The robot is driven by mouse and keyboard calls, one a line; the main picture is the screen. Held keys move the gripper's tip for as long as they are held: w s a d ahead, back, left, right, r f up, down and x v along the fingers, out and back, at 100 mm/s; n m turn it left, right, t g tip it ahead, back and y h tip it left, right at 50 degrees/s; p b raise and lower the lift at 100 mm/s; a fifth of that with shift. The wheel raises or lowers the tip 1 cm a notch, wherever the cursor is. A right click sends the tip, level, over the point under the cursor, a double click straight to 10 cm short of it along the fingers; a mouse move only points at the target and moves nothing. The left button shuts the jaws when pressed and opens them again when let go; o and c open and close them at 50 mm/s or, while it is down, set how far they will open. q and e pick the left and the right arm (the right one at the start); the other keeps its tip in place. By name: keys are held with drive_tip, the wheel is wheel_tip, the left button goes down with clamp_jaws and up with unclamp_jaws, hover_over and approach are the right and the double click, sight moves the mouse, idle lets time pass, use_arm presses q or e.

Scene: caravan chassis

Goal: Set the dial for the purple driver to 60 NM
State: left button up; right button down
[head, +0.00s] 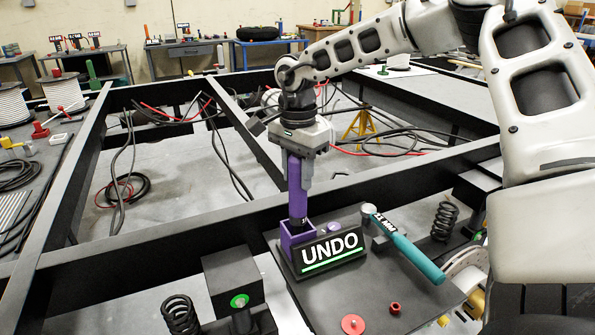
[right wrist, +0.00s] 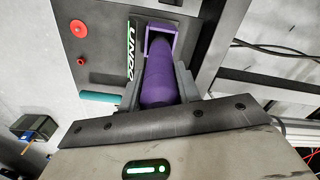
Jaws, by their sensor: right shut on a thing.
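The purple driver (head: 297,188) stands upright with its lower end in a purple holder (head: 292,238) on a dark plate. My right gripper (head: 296,160) is shut on the driver's upper part from above. In the right wrist view the purple driver (right wrist: 158,80) lies between the fingers of my right gripper (right wrist: 158,92), with the purple holder (right wrist: 162,32) beyond it. A sign reading "UNDO" (head: 331,251) stands in front of the holder. A small purple knob (head: 323,235) shows just behind the sign; I cannot read any setting on it. My left gripper is not in view.
A teal-handled tool (head: 412,252) lies on the plate (head: 330,295) to the right. A red disc (head: 353,324) and a small red part (head: 395,308) are near its front. Coil springs (head: 444,221) and black chassis beams (head: 170,243) surround the plate.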

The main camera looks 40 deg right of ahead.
drive_tip(key=c, duration=1)
unclamp_jaws()
drive_tip(key=shift+o, duration=0.5)
use_arm(q)
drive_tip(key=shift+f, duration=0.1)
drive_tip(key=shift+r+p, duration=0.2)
drive_tip(key=shift+p, duration=0.35)
use_arm(e)
wheel_tip(320, 180, up, 16)
